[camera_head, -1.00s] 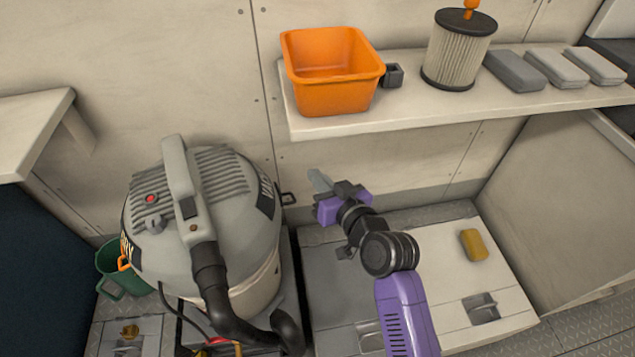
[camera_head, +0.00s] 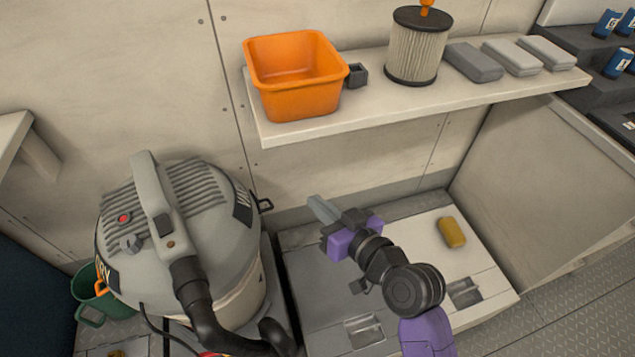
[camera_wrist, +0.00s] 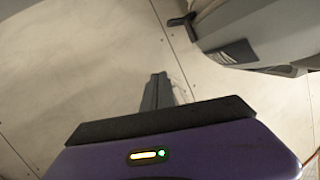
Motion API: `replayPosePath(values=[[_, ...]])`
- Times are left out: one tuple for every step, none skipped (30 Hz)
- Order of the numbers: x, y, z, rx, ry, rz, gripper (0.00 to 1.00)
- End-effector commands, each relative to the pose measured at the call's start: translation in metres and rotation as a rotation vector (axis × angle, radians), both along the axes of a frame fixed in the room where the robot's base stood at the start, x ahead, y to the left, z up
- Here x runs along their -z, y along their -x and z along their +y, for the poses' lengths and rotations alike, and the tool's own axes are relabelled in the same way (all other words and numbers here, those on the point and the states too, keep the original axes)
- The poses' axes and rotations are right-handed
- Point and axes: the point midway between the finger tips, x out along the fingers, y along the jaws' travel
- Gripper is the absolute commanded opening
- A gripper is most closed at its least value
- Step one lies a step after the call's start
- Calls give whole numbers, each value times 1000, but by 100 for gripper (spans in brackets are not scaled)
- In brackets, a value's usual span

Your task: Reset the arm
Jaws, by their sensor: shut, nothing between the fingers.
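My gripper (camera_head: 322,209) is in the middle of the head view, above the pale locker top and to the right of the vacuum. Its fingers are together with nothing between them, and they point up and left toward the wall. My purple and black arm reaches up to it from the bottom of the picture. In the wrist view my gripper (camera_wrist: 158,92) shows its closed grey fingers against the pale wall panels.
A grey vacuum (camera_head: 185,225) stands at left, by a green bucket (camera_head: 88,290). Above, a shelf (camera_head: 420,108) holds an orange bin (camera_head: 300,100), a filter (camera_head: 417,50) and grey blocks (camera_head: 512,57). A yellow sponge (camera_head: 452,232) lies on the locker top (camera_head: 415,235).

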Motion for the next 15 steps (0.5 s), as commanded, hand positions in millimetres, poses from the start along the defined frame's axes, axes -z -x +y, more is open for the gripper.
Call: replayPosePath(values=[[0,0,0,0,0,0,0],[0,0,0,0,0,0,0],[0,0,0,0,0,0,0],[0,0,0,0,0,0,0],[0,0,0,0,-1,1,0],[0,0,0,2,-5,3,0],[-1,-1,-1,7,-12,3,0],[-3,-3,-2,17,-21,-1,0],[-6,-5,-5,34,-30,-11,0],[-12,-8,-8,52,-38,-24,0],[-18,-11,-12,70,-45,-42,0],[-29,-14,-17,97,-55,-70,0],[-35,-13,-23,123,-61,-92,0],[-39,-10,-30,151,-66,-111,0],[-44,-3,-41,188,-69,-132,0]])
